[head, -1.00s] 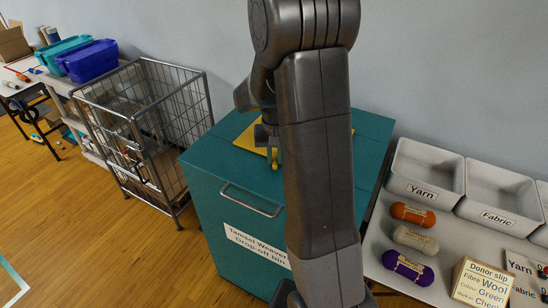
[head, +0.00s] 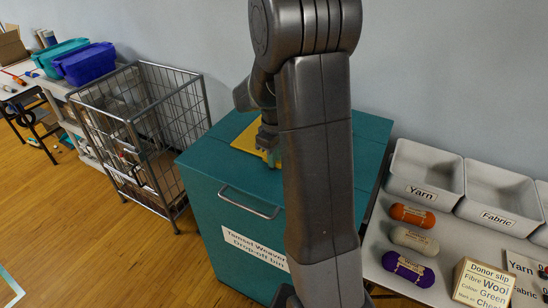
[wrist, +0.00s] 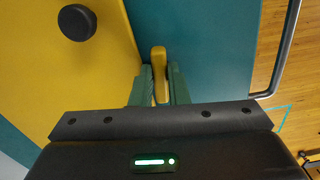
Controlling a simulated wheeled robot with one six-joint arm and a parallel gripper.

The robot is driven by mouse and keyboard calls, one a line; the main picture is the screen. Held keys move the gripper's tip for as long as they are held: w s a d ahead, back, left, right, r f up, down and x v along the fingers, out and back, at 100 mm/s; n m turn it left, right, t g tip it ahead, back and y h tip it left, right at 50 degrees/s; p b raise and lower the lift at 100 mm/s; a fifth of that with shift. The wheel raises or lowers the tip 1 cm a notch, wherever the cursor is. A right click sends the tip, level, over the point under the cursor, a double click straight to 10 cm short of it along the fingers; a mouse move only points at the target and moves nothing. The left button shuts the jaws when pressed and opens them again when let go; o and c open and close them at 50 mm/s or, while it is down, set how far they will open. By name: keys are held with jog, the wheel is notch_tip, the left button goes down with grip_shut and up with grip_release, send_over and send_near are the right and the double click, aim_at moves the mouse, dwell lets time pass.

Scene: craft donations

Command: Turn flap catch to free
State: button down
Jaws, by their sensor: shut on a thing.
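The drop-off bin (head: 235,200) is a teal box with a yellow flap (head: 243,140) in its top. In the wrist view the flap (wrist: 85,75) fills the left side and carries a round black knob (wrist: 77,22). The flap catch (wrist: 159,62) is a small yellow bar beside the flap's right edge, lying roughly along it. My gripper (wrist: 161,78) is shut on the catch, one green finger on each side. In the head view my gripper (head: 271,156) is at the flap's front edge, and my arm hides part of the lid.
A bar handle (head: 248,203) sticks out from the bin's front. A wire cage trolley (head: 140,130) stands to the left. On the right, a table holds grey trays (head: 425,175), yarn rolls (head: 412,240) and a donor slip box (head: 482,283). The wall is behind.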

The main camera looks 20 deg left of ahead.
jog(key=shift+n, duration=0.9)
jog(key=c, duration=1.4)
grip_release()
notch_tip(320, 180, up, 14)
jog(key=shift+b, duration=0.3)
jog(key=shift+f, duration=0.1)
